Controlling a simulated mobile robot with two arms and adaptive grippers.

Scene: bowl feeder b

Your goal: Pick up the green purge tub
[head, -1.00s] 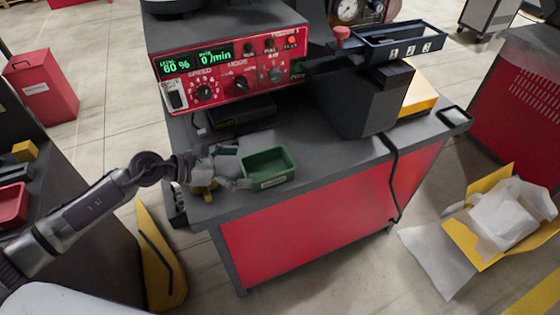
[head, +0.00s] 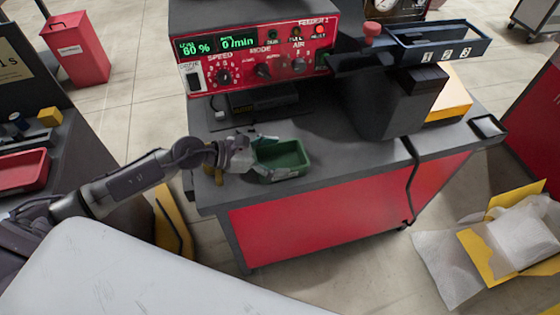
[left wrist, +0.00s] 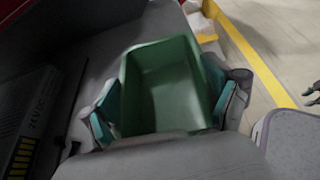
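The green purge tub (head: 284,160) is an open, empty box near the front left corner of the grey bench top. My left gripper (head: 262,157) reaches it from the left, one finger along its back side and one along its front. In the left wrist view the tub (left wrist: 167,90) sits between the teal finger pads, which lie close against two opposite walls; the gripper looks shut on it. I cannot see any gap under the tub. At the right edge of the left wrist view, a small cut-off dark and teal shape looks like my right gripper (left wrist: 312,94).
The red control panel (head: 258,58) stands behind the tub, and a dark chute (head: 388,105) to its right. The bench's front edge is close to the tub. A side table with a red tray (head: 24,170) is at left. An open carton (head: 505,240) lies on the floor at right.

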